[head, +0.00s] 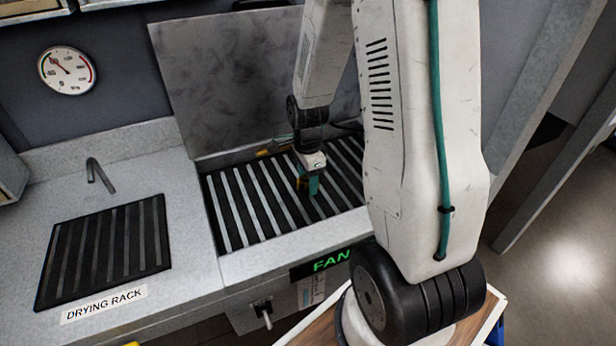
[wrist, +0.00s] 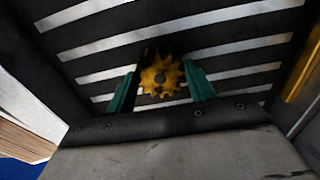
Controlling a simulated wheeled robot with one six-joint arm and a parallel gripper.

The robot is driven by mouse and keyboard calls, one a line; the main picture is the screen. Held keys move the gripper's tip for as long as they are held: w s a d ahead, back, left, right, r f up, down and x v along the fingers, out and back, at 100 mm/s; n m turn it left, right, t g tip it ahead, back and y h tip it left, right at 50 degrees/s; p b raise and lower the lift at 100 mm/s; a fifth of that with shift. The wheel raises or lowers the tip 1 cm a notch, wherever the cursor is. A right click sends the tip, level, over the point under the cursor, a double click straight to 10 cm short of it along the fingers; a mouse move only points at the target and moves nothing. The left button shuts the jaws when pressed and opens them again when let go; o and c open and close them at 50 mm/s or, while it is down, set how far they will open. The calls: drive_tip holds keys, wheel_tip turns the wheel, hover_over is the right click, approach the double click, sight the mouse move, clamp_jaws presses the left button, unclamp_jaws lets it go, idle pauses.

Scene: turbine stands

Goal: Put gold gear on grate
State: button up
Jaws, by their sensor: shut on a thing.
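The gold gear (wrist: 160,76) shows in the wrist view between the two teal fingers of my gripper (wrist: 160,88). The gripper is shut on it. In the head view my gripper (head: 308,186) points down over the grate (head: 243,208), with a bit of gold showing beside the fingers. The grate is a dark recess with pale parallel bars; its bars (wrist: 110,47) also show behind the gear in the wrist view. I cannot tell whether the gear touches the bars.
A grey panel (head: 228,78) stands up behind the grate. A drying rack (head: 105,250) and a small tap (head: 99,175) are on the counter at left. A FAN label (head: 331,260) and a lever (head: 264,314) are on the front. A yellow thing (head: 264,152) lies at the grate's back edge.

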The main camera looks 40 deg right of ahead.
drive_tip(key=shift+f, duration=0.2)
drive_tip(key=o, duration=1.6)
drive_tip(key=shift+o, duration=0.2)
drive_tip(key=shift+r, duration=0.1)
drive_tip(key=shift+r, duration=3.35)
